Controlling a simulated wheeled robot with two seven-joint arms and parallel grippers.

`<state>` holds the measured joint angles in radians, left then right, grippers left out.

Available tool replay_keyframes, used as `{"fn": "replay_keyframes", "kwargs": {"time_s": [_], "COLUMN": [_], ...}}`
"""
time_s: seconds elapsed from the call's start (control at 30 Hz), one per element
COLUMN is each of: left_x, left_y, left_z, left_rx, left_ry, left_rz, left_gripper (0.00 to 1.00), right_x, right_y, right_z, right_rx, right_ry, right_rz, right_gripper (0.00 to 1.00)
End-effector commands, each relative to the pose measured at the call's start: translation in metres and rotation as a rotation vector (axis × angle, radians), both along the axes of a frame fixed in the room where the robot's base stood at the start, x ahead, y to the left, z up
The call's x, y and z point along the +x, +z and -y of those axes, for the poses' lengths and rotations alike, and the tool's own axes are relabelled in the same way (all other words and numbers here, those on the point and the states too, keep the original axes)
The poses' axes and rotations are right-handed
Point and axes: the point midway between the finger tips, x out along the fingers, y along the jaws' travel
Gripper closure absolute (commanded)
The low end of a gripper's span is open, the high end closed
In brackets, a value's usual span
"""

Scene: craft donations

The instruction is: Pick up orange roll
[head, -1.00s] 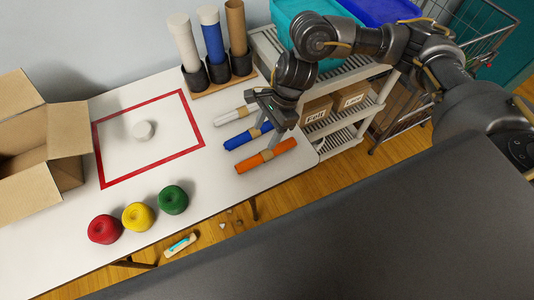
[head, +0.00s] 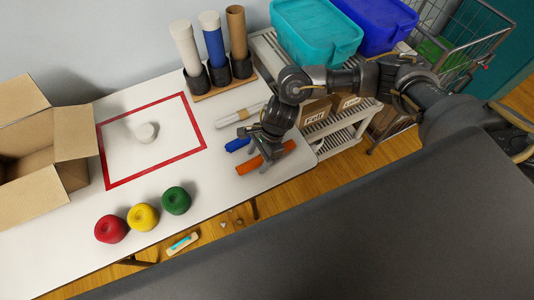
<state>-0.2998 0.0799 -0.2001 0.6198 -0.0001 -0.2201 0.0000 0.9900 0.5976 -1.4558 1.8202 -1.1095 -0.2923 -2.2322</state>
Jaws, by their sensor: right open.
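The orange roll (head: 249,165) lies on the white table near its right front edge, with its right end also showing past my gripper. My right gripper (head: 262,160) is open over the middle of the orange roll and hides that part. I cannot tell whether the fingers touch it. The blue roll (head: 236,145) lies just behind and is partly hidden by the gripper. A white roll (head: 238,117) lies farther back. My left gripper is not in view.
Upright white, blue and brown rolls (head: 237,30) stand in a holder at the back. Red, yellow and green yarn balls (head: 176,200) sit along the front. A cardboard box (head: 75,145) stands left; a shelf cart (head: 335,135) stands right.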

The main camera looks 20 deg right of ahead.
Motion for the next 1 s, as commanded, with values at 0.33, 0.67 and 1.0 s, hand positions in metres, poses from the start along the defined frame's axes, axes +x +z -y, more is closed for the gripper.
{"fn": "replay_keyframes", "kwargs": {"time_s": [0.33, 0.67, 1.0], "left_x": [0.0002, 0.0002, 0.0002], "left_y": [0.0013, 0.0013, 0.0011], "left_z": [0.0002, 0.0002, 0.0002], "left_rx": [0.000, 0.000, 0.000], "left_ry": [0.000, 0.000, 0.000], "left_rz": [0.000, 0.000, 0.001], "left_gripper": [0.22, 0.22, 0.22], "right_x": [-0.0007, -0.0006, -0.0003], "right_y": [-0.0086, -0.0083, -0.0057], "right_z": [-0.0030, -0.0029, -0.0030], "right_rx": [-0.001, -0.001, 0.000], "right_ry": [0.001, 0.001, 0.002], "right_rz": [0.000, 0.000, 0.001], "right_gripper": [0.43, 0.86, 0.91]}}
